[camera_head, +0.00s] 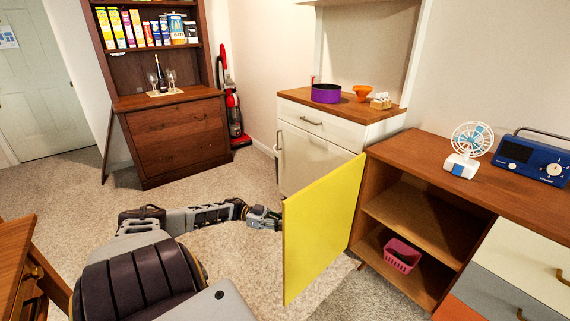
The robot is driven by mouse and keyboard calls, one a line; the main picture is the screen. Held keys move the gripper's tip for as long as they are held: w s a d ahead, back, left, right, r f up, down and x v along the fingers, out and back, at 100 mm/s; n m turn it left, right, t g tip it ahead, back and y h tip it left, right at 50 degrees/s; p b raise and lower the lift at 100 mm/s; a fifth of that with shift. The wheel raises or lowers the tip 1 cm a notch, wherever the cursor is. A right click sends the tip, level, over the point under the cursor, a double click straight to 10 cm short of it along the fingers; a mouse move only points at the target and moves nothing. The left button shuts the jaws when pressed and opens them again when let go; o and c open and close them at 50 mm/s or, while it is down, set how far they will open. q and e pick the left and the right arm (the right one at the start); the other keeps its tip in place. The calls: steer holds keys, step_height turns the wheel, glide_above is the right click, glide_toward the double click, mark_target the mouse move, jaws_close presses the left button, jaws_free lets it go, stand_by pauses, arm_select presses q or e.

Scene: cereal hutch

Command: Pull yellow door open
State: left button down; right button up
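The yellow door (322,229) stands swung out from the left side of the brown sideboard (440,167), and the compartment behind it is exposed. Its free edge is toward the left of the picture. My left gripper (268,218) is at that free edge, about halfway down. Its fingertips are partly hidden behind the door, so I cannot tell whether they touch or grip it. No handle shows on the face of the door that I see. My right gripper is not in view.
A pink basket (402,255) sits on the lower shelf of the open compartment. A white fan (468,150) and a blue radio (532,158) stand on the sideboard. A white hutch (318,160) stands behind the door. A wooden piece (14,262) is at the left edge.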

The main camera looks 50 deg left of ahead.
arm_select(q)
steer(key=c, duration=1.5)
jaws_free()
steer(key=shift+v, duration=6)
steer(key=shift+f, duration=0.1)
steer(key=shift+d+f, duration=0.1)
